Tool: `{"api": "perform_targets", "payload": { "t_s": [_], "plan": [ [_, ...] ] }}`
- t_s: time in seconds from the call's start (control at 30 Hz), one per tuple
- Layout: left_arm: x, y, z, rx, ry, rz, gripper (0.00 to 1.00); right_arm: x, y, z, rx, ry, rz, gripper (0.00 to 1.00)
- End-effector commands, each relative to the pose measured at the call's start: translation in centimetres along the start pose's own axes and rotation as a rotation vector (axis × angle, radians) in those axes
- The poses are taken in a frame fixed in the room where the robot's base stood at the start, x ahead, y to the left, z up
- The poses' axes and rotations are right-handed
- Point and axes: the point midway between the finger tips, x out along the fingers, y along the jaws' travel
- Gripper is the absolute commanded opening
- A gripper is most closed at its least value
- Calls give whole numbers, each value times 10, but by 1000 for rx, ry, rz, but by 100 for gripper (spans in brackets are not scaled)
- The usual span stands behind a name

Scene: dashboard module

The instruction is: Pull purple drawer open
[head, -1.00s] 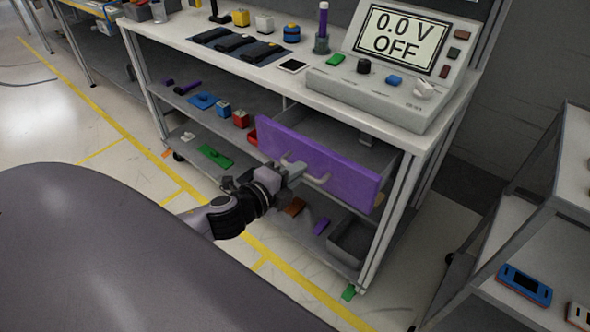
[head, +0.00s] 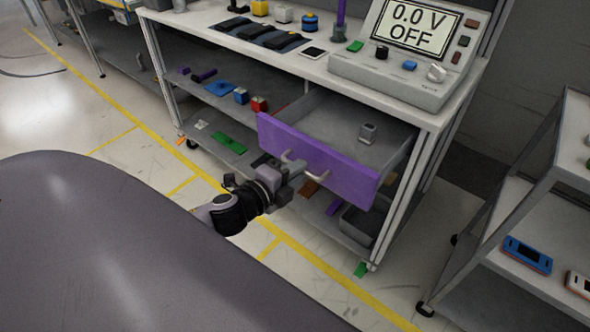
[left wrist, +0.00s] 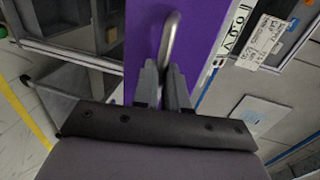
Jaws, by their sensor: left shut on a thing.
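The purple drawer (head: 330,162) is pulled out from under the workbench top, and its grey inside shows. A small grey block-like object (head: 367,133) stands in it. A pale bar handle (head: 318,176) runs across the purple front; it also shows in the left wrist view (left wrist: 170,38). My left gripper (head: 294,170) is at the left part of the handle, shut on it. In the left wrist view both fingers (left wrist: 164,85) close around the handle in front of the purple panel. My right gripper is not in view.
The workbench top (head: 300,62) carries a meter reading "0.0 V OFF" (head: 412,50) and small items. Lower shelves hold coloured parts and a grey bin (head: 358,226). A second cart (head: 530,215) stands at the right. Floor with yellow lines is free in front.

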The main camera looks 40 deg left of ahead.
Motion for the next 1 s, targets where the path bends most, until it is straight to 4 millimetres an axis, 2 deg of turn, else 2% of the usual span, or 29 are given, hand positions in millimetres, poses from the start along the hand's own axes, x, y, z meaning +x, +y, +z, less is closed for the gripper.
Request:
{"api": "perform_targets", "payload": {
  "t_s": [0.27,0.3,0.37,0.77,1.0],
  "plan": [
    [0,0,-1,-1,2,0,0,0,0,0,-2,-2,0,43],
    [0,0,-1,-1,3,0,19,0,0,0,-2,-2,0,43],
    [0,0,-1,-1,2,0,37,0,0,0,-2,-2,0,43],
    [-4,0,0,-1,1,0,37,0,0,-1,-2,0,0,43],
    [-29,2,-1,-1,2,3,37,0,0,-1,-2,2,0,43]
  ]
}}
